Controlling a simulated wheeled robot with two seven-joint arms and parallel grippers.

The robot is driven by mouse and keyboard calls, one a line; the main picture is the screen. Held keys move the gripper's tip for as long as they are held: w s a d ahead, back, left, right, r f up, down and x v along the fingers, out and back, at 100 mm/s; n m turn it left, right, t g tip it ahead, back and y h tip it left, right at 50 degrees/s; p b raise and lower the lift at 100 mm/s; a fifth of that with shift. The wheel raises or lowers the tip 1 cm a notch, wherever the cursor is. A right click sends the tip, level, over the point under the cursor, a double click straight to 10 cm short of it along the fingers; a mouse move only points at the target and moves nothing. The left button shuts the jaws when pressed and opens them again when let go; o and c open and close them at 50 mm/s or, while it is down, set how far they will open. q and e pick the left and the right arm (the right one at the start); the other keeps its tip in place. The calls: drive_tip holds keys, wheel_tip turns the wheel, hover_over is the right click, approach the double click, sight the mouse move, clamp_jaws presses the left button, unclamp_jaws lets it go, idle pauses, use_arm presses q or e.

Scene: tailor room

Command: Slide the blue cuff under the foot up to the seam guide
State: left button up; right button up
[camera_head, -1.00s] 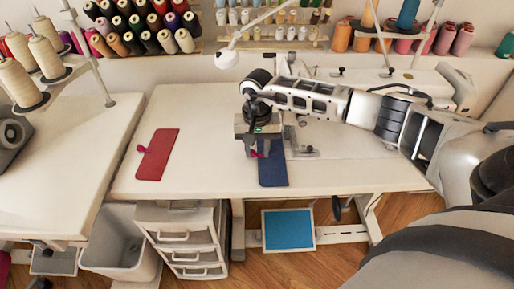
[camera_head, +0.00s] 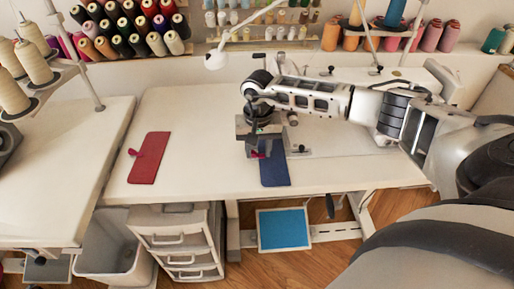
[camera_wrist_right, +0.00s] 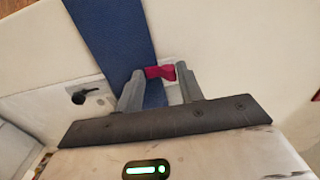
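The blue cuff (camera_head: 275,170) lies flat on the white sewing table (camera_head: 210,178), its far part hidden under my right gripper. It also shows as a long blue strip in the right wrist view (camera_wrist_right: 112,38). My right gripper (camera_head: 258,154) is low over the cuff. In the right wrist view its fingers (camera_wrist_right: 160,80) are closed on a magenta tab (camera_wrist_right: 160,72) at the cuff's edge. The foot and seam guide cannot be made out; my arm covers much of that area. My left gripper is not in view.
A red cuff (camera_head: 149,160) with a magenta tab lies on the table's left part. A lamp head (camera_head: 216,60) hangs over the back edge. Thread racks line the wall. The table between the cuffs is clear.

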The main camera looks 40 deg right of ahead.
drive_tip(key=o, duration=0.3)
drive_tip(key=shift+o, duration=0.2)
drive_tip(key=shift+r, duration=0.1)
